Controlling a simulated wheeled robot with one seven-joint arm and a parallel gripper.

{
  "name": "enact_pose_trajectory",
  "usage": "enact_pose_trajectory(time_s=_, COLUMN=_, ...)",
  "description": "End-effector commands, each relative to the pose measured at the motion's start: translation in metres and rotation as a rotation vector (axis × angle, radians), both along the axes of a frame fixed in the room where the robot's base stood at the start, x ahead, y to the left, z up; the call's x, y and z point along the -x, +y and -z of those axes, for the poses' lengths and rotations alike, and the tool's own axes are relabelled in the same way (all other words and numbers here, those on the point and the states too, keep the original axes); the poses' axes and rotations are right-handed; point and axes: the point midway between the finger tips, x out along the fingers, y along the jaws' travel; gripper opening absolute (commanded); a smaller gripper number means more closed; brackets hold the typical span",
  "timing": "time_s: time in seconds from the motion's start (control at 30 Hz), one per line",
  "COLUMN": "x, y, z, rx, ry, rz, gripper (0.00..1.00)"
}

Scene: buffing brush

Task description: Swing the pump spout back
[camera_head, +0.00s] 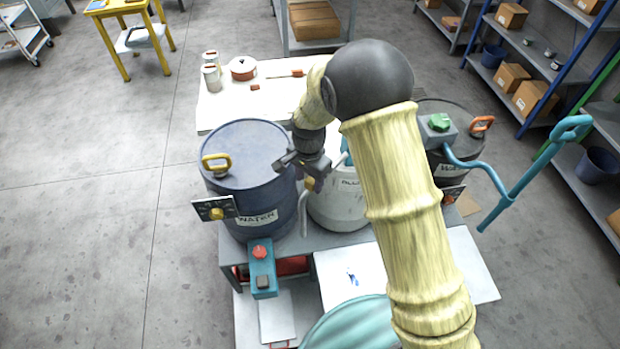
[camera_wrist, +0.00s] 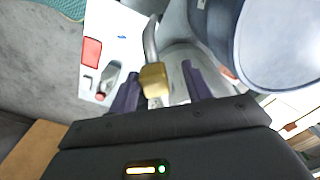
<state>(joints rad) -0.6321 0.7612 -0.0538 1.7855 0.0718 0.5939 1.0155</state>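A grey curved spout (camera_head: 303,214) with a brass block (camera_head: 310,184) hangs in front of the white middle drum (camera_head: 340,205), beside the blue drum. I take it for the pump spout; its upper end is hidden by my arm. My gripper (camera_head: 304,164) is over this spot. In the wrist view the brass block (camera_wrist: 153,79) lies between the two dark fingers of my gripper (camera_wrist: 158,90), with a narrow gap showing on the right side. The grey spout (camera_wrist: 151,42) runs up from the block. The fingers are apart and do not look closed on it.
A blue drum (camera_head: 243,165) marked WATER stands left, with a yellow handle. A teal box with a red knob (camera_head: 261,265) is in front. Floor at left is clear.

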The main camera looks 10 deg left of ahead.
Motion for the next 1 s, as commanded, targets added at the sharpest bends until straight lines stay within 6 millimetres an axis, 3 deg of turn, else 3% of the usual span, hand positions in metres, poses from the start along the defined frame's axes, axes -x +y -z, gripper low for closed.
enact_pose_trajectory(time_s=0.37, x=-0.001, y=-0.001, z=-0.012, rx=0.001, ry=-0.003, rz=-0.001, gripper=0.49)
enact_pose_trajectory(time_s=1.0, x=-0.001, y=0.0, z=-0.134, rx=-0.002, ry=-0.005, rz=-0.001, gripper=0.49)
